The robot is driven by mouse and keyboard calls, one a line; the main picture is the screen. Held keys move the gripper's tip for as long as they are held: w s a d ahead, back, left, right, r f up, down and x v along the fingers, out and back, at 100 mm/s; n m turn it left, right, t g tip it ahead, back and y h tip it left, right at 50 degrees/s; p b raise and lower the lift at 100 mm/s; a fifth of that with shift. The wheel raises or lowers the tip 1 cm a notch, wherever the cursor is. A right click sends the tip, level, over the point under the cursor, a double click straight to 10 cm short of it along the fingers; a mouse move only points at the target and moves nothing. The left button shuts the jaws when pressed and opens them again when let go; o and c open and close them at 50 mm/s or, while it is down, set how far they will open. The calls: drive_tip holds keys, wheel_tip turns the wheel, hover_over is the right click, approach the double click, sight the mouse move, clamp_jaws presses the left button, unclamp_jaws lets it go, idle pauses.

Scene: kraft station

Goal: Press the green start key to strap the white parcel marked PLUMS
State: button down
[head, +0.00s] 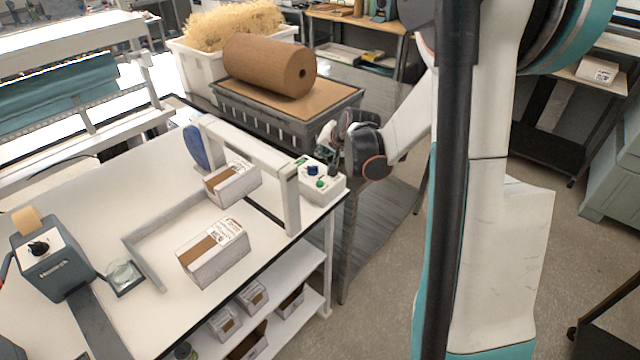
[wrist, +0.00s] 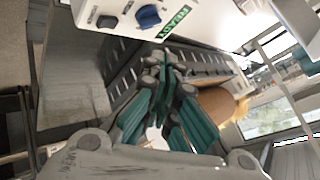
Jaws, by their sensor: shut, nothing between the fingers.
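The green start key (head: 320,184) sits on top of a white control box (head: 335,188) at the right corner of the strapping table. The box also carries a blue knob (head: 312,170), seen in the wrist view (wrist: 148,16) beside a green READY label (wrist: 174,24). My gripper (head: 329,143) is just behind the box; its shut, empty fingers (wrist: 160,62) show in the wrist view, apart from the box. I cannot make out the green key there. One white parcel (head: 240,187) lies by the grey arch, another (head: 207,262) nearer the front. Their print is too small to read.
The grey strapping arch (head: 292,200) stands left of the control box. A dark crate (head: 270,120) with a brown paper roll (head: 260,65) is behind. A tape dispenser (head: 45,262) stands at the table's left. Several small boxes lie on the shelf below.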

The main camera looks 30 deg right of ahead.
sight(323, 182)
drive_tip(key=shift+f+b, duration=2.85)
drive_tip(key=shift+f, duration=1.3)
drive_tip(key=shift+f, duration=0.15)
drive_tip(key=shift+f+b, duration=0.3)
drive_tip(key=shift+b, duration=0.2)
drive_tip(key=shift+f+b, duration=0.4)
drive_tip(key=shift+r, duration=0.15)
drive_tip(key=shift+r+p, duration=0.55)
drive_tip(key=shift+r, duration=0.2)
drive_tip(key=shift+r+p, duration=1.55)
drive_tip(key=shift+r, duration=0.95)
